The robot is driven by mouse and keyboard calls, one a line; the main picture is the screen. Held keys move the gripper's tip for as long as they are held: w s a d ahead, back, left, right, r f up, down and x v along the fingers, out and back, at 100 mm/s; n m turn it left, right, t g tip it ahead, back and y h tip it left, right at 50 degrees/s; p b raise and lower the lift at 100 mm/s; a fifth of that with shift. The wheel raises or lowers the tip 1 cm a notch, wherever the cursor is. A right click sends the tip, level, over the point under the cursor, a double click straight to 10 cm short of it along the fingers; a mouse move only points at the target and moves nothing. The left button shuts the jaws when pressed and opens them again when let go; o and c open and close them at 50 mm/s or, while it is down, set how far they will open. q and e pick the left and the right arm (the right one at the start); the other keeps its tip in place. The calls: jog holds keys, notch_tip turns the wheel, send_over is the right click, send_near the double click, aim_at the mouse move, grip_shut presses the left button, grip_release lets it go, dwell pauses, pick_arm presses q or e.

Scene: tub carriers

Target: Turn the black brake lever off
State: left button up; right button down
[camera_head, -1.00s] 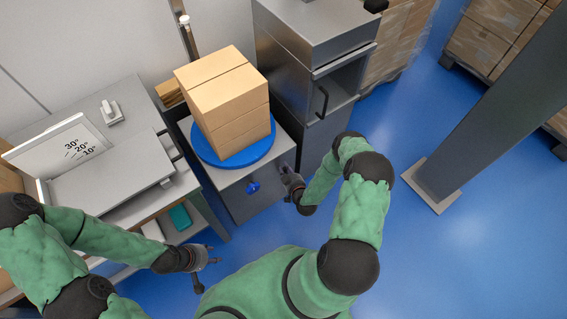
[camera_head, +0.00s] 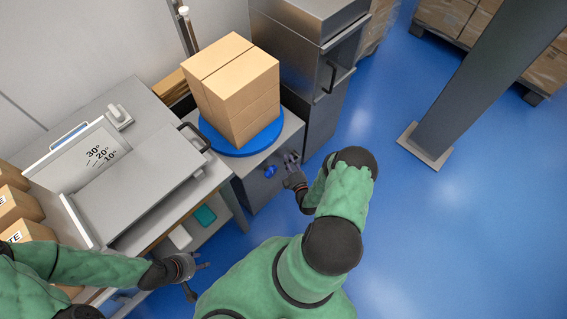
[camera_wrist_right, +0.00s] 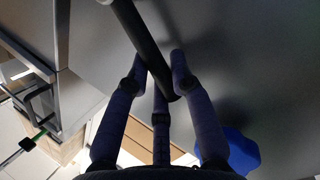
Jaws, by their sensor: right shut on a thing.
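The black brake lever (camera_wrist_right: 143,40) shows in the right wrist view as a dark bar coming down from the top against a grey panel. My right gripper (camera_wrist_right: 164,75) has its fingers closed around the lever's lower end. In the head view the right gripper (camera_head: 291,165) is at the front of the grey cabinet (camera_head: 258,190), right of a blue knob (camera_head: 270,171). The fingers mostly hide the lever there. The blue knob also shows in the right wrist view (camera_wrist_right: 240,150). My left gripper (camera_head: 193,272) is away from the cabinet, with its fingers spread and empty.
Cardboard boxes (camera_head: 235,85) stand on a blue turntable (camera_head: 262,142) on the cabinet. A tall steel unit (camera_head: 318,75) stands to its right. A grey workbench (camera_head: 165,185) with an angle-marked panel is at left. A grey post (camera_head: 470,85) stands on open blue floor at right.

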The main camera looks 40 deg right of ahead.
jog(key=f+n, duration=0.1)
jog(key=a+f+n+t, duration=0.1)
jog(key=n, duration=0.1)
jog(key=shift+s+a+f, duration=0.15)
jog(key=shift+a+f, duration=0.05)
jog(key=shift+f, duration=0.05)
jog(key=shift+a+f+n+t, duration=0.1)
jog(key=shift+f+n+t, duration=0.75)
jog(key=shift+n, duration=0.55)
jog(key=c, duration=1.3)
grip_release()
jog(key=v, duration=1.2)
